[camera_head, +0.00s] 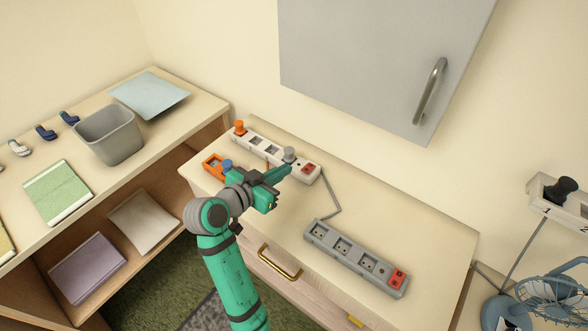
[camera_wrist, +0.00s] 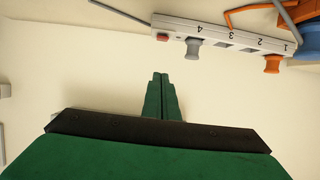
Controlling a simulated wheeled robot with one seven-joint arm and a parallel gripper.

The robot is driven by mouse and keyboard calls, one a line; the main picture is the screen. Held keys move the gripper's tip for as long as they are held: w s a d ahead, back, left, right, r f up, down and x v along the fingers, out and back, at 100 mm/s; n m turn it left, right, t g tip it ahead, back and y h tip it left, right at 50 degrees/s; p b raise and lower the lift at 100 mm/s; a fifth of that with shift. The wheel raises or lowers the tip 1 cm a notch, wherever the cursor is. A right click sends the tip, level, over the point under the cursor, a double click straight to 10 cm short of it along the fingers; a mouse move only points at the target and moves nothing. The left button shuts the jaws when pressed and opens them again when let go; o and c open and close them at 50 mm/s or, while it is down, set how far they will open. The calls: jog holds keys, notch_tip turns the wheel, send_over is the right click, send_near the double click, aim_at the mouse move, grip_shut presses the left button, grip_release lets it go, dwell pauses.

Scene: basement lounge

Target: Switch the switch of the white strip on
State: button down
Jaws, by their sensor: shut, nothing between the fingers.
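The white strip (camera_head: 268,148) lies on the cabinet top, with an orange plug at its far left end and a grey plug near its right end. Its red switch (camera_head: 308,168) is at the right end, beside the grey plug. In the wrist view the white strip (camera_wrist: 222,43) runs along the top right, with the red switch (camera_wrist: 162,37) at its left end. I cannot tell the switch's position. My gripper (camera_head: 286,170) is shut and empty, its tips just left of the switch in the head view. In the wrist view the tips (camera_wrist: 160,76) point toward the switch, apart from it.
An orange strip (camera_head: 210,163) with a blue plug (camera_head: 226,165) lies left of my gripper. A grey strip (camera_head: 340,258) with its own red switch lies at the front right. A grey cord (camera_head: 330,190) runs from the white strip. A grey wall cabinet (camera_head: 370,60) hangs above.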

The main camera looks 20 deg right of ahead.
send_over(309, 166)
jog(key=s+a, duration=0.3)
notch_tip(309, 166, down, 4)
jog(key=r, duration=0.1)
jog(key=f, duration=0.3)
jog(key=shift+a, duration=0.4)
jog(key=shift+f, duration=0.7)
jog(key=shift+s+a+f, duration=0.1)
jog(key=shift+f, duration=0.35)
jog(key=shift+r, duration=0.15)
jog(key=shift+r, duration=0.75)
